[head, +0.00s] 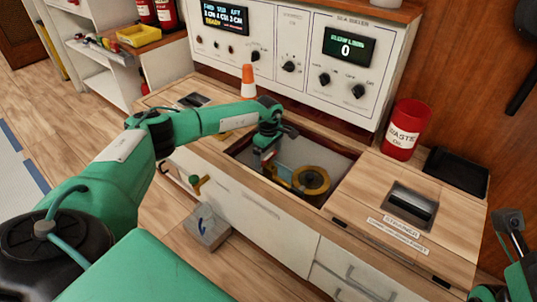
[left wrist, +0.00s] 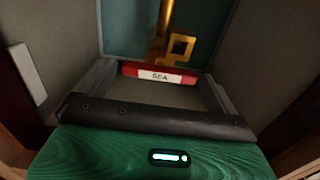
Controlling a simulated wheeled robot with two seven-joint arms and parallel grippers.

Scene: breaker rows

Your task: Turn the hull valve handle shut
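The hull valve sits in the recessed well (head: 338,158) of the counter in the head view. Its round brass body (head: 311,180) shows right of my left gripper (head: 268,158), which reaches down into the well. In the left wrist view a red handle bar (left wrist: 135,70) with a white "SEA" label lies crosswise between the tips of my left gripper (left wrist: 157,72). The fingers are wide apart, one near each end of the bar; contact is unclear. Brass parts (left wrist: 178,45) show beyond it. My right gripper (head: 510,225) is partly seen at the right edge, away from the counter.
An instrument panel (head: 300,60) rises behind. A grey box (head: 207,228) is below the counter front.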

